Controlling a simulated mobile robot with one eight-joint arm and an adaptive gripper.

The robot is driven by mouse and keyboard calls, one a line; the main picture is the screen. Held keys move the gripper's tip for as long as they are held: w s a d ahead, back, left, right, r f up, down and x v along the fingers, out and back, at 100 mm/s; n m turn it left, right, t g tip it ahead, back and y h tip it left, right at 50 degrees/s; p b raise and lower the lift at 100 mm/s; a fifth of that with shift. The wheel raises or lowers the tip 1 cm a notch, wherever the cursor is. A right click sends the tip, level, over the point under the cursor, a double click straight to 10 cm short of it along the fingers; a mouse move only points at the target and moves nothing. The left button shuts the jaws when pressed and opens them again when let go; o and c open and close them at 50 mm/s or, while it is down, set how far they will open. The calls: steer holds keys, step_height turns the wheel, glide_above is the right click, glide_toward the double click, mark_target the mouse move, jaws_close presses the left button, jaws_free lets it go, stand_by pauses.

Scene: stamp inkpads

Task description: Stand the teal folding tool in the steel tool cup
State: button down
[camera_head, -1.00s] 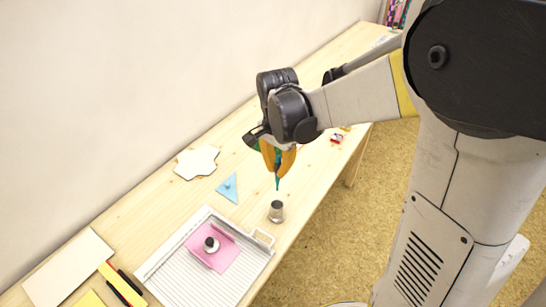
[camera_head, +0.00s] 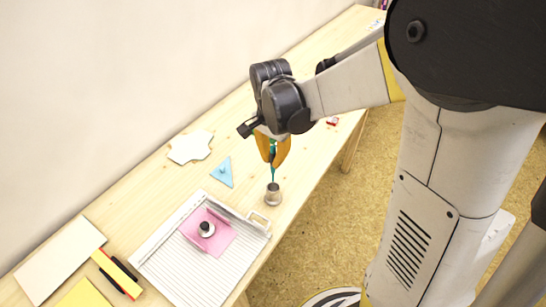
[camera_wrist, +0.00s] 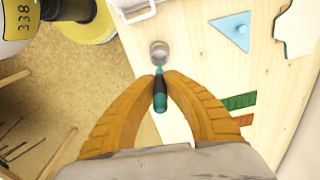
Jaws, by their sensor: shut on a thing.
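My gripper (camera_head: 273,158) has yellow-orange fingers, shut on the teal folding tool (camera_head: 273,173). The tool hangs upright with its teal tip down. In the wrist view the tool (camera_wrist: 160,98) shows teal and dark parts between the fingertips (camera_wrist: 160,82). The small steel tool cup (camera_head: 273,197) stands on the table near its front edge. The tool's tip is right above or at the cup's mouth; I cannot tell whether it is inside. In the wrist view the cup (camera_wrist: 159,50) lies just beyond the tool's tip.
A grey scoring board (camera_head: 160,262) with a pink sheet (camera_head: 222,240) and a dark-knobbed stamp (camera_head: 206,229) is left of the cup. A blue triangle (camera_head: 221,172) and white plaque (camera_head: 190,147) lie behind. The table's front edge is close to the cup.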

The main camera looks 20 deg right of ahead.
mark_target(272, 147)
steer(key=shift+f+b, duration=2.55)
steer(key=shift+f, duration=1)
steer(key=c, duration=1.5)
jaws_free()
step_height(272, 147, up, 12)
steer(key=shift+s+a+r, duration=0.1)
steer(key=shift+a, duration=0.05)
